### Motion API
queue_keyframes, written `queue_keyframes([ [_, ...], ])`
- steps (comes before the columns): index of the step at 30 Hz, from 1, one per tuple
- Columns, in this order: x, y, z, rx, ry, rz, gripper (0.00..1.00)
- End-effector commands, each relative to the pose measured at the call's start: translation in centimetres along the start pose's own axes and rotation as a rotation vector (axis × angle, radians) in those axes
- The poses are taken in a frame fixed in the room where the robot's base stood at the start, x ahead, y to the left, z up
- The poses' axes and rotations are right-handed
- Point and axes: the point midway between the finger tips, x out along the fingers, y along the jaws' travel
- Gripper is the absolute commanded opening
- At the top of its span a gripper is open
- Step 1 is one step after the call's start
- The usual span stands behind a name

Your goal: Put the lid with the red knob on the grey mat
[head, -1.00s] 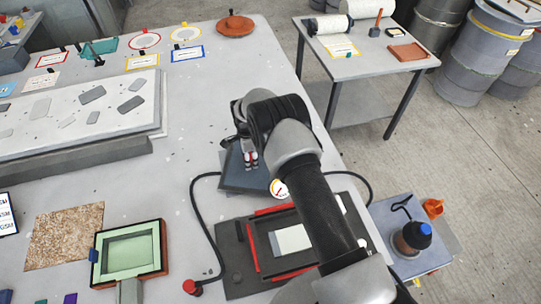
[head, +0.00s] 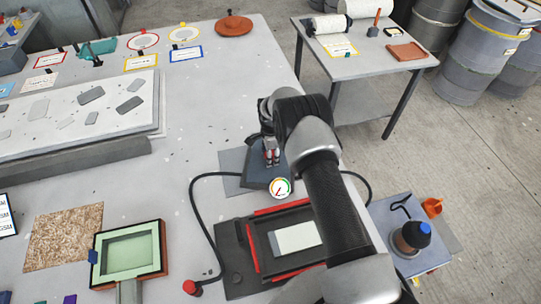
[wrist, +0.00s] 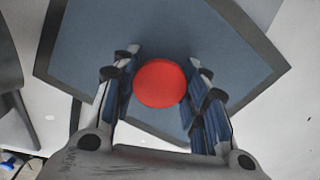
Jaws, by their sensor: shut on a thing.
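My gripper (head: 271,153) is shut on the red knob (wrist: 160,83) of a dark blue-grey lid (head: 258,178). In the wrist view the knob sits between the two fingers (wrist: 160,88), with the flat lid (wrist: 95,30) below them. In the head view the lid hangs at or over the right part of a lighter grey mat (head: 230,163) on the table. The mat's left part shows uncovered, and its right part is hidden by the lid and gripper. I cannot tell the gap between lid and mat.
A round gauge (head: 280,188) stands right in front of the lid. A black cable (head: 193,215) loops around on the left. Nearer is a dark tray (head: 236,262) with a red-edged frame. A green-rimmed mould (head: 130,250) lies at front left.

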Motion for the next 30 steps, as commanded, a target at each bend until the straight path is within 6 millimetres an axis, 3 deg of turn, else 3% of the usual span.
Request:
queue_keyframes([
  [5, 0.4, 0.0, 0.0, 0.001, 0.000, -0.001, 0.02],
  [6, 0.4, 0.1, 0.0, 0.001, 0.000, 0.002, 0.42],
  [14, 0.3, 0.1, 0.0, 0.001, 0.000, 0.001, 0.59],
  [26, 0.1, 0.1, 0.0, 0.001, 0.000, 0.002, 0.60],
  [30, -1.6, -0.1, 0.0, 0.001, 0.000, -0.002, 0.60],
])
